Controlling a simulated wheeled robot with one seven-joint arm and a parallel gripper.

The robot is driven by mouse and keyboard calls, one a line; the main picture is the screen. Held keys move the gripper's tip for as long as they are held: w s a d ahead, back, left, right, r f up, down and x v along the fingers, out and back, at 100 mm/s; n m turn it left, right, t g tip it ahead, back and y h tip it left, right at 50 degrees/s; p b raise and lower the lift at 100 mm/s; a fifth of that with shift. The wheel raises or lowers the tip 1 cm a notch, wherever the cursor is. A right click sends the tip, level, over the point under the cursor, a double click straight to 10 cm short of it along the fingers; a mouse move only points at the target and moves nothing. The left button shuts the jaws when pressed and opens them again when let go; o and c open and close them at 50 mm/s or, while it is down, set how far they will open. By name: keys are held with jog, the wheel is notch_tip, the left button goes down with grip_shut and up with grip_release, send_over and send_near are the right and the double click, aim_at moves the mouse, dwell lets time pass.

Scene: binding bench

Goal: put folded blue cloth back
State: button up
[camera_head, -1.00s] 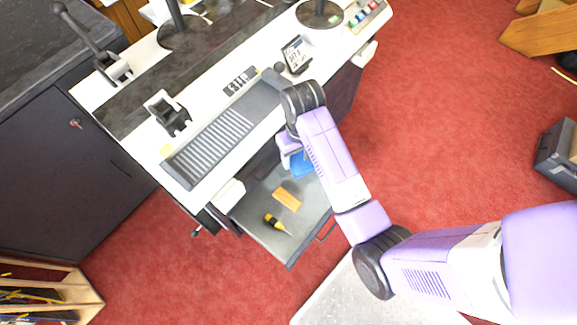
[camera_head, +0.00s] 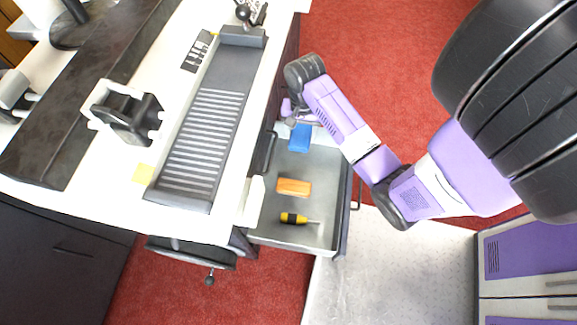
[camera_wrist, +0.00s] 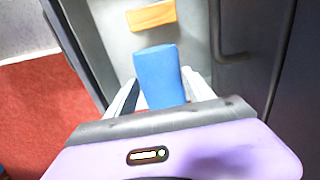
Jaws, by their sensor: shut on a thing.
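The folded blue cloth (camera_head: 300,138) is at the far end of an open grey drawer (camera_head: 324,162) under the white bench. It also shows in the wrist view (camera_wrist: 160,76), between the two fingers of my gripper (camera_wrist: 163,98). My gripper (camera_head: 297,121) is shut on the cloth, at the drawer's far end in the head view. Whether the cloth touches the drawer floor I cannot tell. The fingertips are mostly hidden in the head view.
A wooden block (camera_head: 294,187) and a yellow-black screwdriver (camera_head: 295,218) lie in the drawer, nearer than the cloth. The bench top (camera_head: 225,225) overhangs the drawer's left side. The drawer handle (camera_head: 356,190) sticks out right. Drawer floor between cloth and block is clear.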

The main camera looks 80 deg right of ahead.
aim_at(298, 167)
notch_tip(298, 167, down, 20)
jog(key=b, duration=0.7)
jog(key=shift+b, duration=0.4)
jog(key=shift+f, duration=0.1)
jog(key=o, duration=1.3)
